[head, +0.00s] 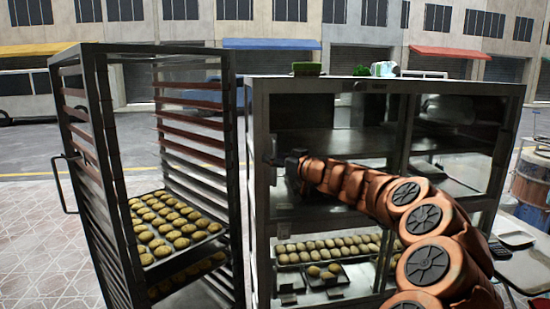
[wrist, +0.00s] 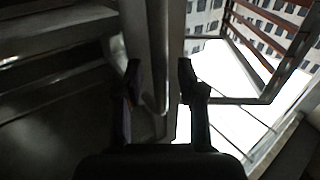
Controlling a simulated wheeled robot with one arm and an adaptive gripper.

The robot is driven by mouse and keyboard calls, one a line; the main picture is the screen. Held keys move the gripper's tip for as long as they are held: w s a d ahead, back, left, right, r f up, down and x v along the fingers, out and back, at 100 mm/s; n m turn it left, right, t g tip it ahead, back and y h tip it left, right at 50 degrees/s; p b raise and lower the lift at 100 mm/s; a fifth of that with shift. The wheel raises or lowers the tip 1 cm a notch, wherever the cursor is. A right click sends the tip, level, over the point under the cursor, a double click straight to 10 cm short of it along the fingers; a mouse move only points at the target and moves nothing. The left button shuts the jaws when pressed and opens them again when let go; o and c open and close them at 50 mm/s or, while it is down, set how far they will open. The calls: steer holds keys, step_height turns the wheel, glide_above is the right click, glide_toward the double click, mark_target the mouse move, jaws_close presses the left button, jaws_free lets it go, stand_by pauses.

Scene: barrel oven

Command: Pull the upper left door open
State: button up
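The metal and glass cabinet (head: 388,87) stands in the middle of the head view. Its upper left door (head: 325,125) is a dark glass panel in a metal frame, and it looks closed. My gripper (head: 276,160) is at the left edge of this door, at mid-height, with my arm reaching in from the right. In the wrist view, my gripper (wrist: 158,75) has its two fingers apart. A vertical metal bar (wrist: 159,50), perhaps the door's handle or frame edge, shows between them. I cannot tell whether the fingers touch it.
A tall open rack (head: 100,120) with trays of buns (head: 170,225) stands close on the left, a narrow gap from the cabinet. More buns (head: 325,248) sit in the cabinet's lower part. A green container (head: 307,69) is on top. A barrel (head: 530,180) stands far right.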

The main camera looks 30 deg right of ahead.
steer(key=shift+c, duration=0.3)
jaws_close()
stand_by(0.3)
